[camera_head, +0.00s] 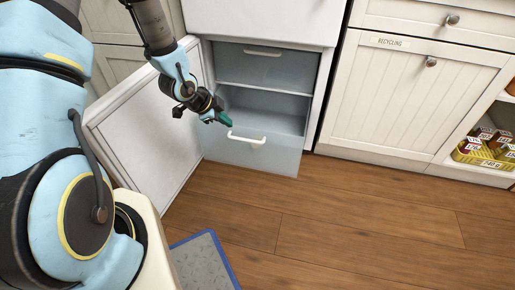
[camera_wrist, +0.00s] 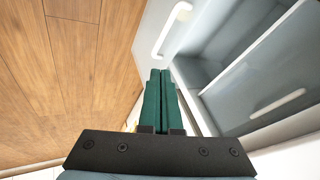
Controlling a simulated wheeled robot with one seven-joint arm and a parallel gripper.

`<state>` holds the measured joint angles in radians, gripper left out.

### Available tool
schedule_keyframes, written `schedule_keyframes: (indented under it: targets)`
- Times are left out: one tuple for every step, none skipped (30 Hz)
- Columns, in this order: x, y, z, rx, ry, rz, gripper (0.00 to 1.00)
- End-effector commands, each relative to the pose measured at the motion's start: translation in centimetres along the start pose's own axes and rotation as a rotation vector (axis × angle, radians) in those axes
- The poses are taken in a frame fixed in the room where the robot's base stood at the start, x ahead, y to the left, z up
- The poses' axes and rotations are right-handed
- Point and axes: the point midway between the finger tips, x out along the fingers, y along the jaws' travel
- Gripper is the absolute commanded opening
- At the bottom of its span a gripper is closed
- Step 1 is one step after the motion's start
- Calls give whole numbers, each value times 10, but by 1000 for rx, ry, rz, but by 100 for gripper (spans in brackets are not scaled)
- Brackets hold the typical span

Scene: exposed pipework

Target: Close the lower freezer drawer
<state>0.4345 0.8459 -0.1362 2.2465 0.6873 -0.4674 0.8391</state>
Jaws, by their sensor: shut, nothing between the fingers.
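The lower freezer drawer (camera_head: 281,156) has a pale translucent blue-grey front with a white handle (camera_head: 246,138). It is pulled out from the freezer, and its empty inside shows. The upper drawer (camera_head: 268,66) above it sits inside the freezer. The freezer door (camera_head: 150,128) is swung open to the left. My gripper (camera_head: 227,121), with green fingers, is above and just left of the lower drawer's handle. In the wrist view my gripper (camera_wrist: 160,75) is shut and empty, and the white handle (camera_wrist: 171,30) is just beyond its tips. I cannot tell whether they touch.
A white cabinet labelled recycling (camera_head: 408,95) stands to the right. A shelf with a yellow basket (camera_head: 483,153) is at the far right. A grey mat with a blue edge (camera_head: 202,262) lies in front. The wooden floor (camera_head: 350,225) is clear.

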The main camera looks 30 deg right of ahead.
Motion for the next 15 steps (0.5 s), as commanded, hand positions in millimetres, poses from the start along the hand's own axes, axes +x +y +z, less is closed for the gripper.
schedule_keyframes:
  targets:
    - [25, 13, -4, 49, 36, 8, 0]
    - [32, 16, -8, 73, 54, 9, 0]
    - [39, 20, -12, 101, 74, 10, 0]
    - [43, 23, -14, 116, 87, 11, 0]
    - [47, 24, -16, 129, 96, 11, 0]
    - [50, 26, -19, 141, 104, 11, 0]
    - [52, 26, -20, 146, 108, 11, 0]
    - [55, 27, -21, 149, 111, 11, 0]
    - [58, 27, -22, 151, 112, 11, 0]
    - [61, 27, -22, 151, 112, 11, 0]
    - [65, 27, -22, 151, 112, 12, 0]
    - [71, 27, -23, 150, 112, 12, 0]
    - [77, 28, -23, 149, 111, 11, 0]
    - [83, 28, -23, 148, 111, 12, 0]
    - [91, 28, -24, 149, 111, 11, 0]
